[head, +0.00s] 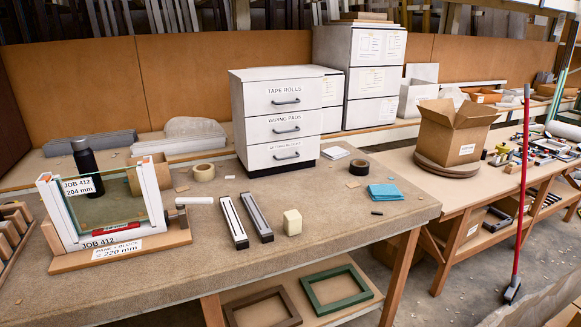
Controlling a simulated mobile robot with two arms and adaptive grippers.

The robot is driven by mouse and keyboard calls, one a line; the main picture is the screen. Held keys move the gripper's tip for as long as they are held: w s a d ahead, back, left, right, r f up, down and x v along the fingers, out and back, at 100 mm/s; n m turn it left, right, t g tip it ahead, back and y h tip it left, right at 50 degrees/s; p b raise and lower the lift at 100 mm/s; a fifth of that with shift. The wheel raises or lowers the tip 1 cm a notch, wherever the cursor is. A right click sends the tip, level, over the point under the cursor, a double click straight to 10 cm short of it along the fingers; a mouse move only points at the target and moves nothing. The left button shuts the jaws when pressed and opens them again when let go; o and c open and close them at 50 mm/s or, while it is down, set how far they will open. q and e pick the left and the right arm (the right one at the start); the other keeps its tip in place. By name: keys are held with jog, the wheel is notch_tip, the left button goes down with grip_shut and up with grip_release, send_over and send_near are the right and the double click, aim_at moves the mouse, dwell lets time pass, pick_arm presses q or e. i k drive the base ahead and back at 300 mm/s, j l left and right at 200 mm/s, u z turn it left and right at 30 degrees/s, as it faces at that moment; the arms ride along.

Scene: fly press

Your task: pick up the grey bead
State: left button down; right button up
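Two short straight strips lie side by side on the workbench (330,235), in front of the drawer unit. The left strip (233,222) has pale edges and a dark middle line. The right strip (257,217) is greyer and darker on top, and looks like the grey bead. A small gap separates the two, and both lie flat with nothing on them. Neither of my grippers is in view.
A cream block (292,222) stands just right of the strips. A clamped glass frame (105,205) is at the left. A blue cloth (386,192) lies right. The bench front is clear.

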aim_at(264, 231)
jog(key=i+j+z, duration=0.7)
jog(key=i+l, duration=0.05)
jog(key=l, duration=0.05)
